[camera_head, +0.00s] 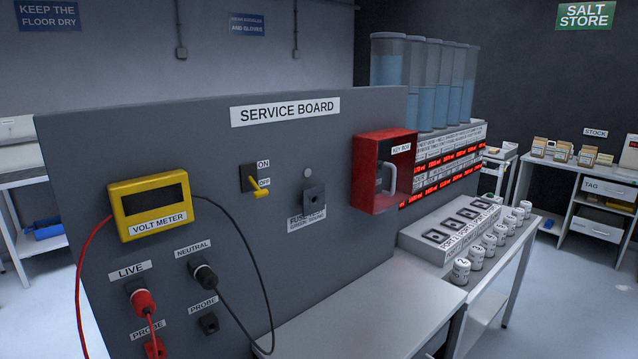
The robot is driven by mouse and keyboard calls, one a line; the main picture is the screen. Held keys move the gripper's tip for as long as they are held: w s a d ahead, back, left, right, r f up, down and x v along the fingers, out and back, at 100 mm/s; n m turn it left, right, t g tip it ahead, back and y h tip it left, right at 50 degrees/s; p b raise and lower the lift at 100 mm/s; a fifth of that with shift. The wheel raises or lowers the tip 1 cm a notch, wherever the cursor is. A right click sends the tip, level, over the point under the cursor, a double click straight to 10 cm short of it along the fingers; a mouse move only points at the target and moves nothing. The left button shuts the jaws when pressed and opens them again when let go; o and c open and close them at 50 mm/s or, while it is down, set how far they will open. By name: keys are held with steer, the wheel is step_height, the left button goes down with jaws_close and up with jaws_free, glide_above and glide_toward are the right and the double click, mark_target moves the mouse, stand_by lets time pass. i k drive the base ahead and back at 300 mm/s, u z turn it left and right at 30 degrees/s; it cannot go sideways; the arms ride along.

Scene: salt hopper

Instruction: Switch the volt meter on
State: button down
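The volt meter (150,205) is a yellow box with a blank dark display, mounted on the left of the grey service board (330,140). To its right is a dark switch plate (248,178) with ON above and OFF below. Its yellow lever (260,194) points down, at the OFF label. A red plug (141,300) is at the LIVE socket and a black plug (205,276) is at the NEUTRAL socket. A red lead (80,265) and a black lead (262,280) run from the meter. My gripper is not in view.
A red key box (384,172) with a pale handle juts from the board's right side. A dark keyed fitting (313,198) sits between it and the switch. A light bench (355,305) runs below. White tins (461,271) and tall blue-filled hoppers (388,65) stand right.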

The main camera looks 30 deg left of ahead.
mark_target(261, 193)
steer(key=i, duration=0.9)
steer(key=u, duration=4.05)
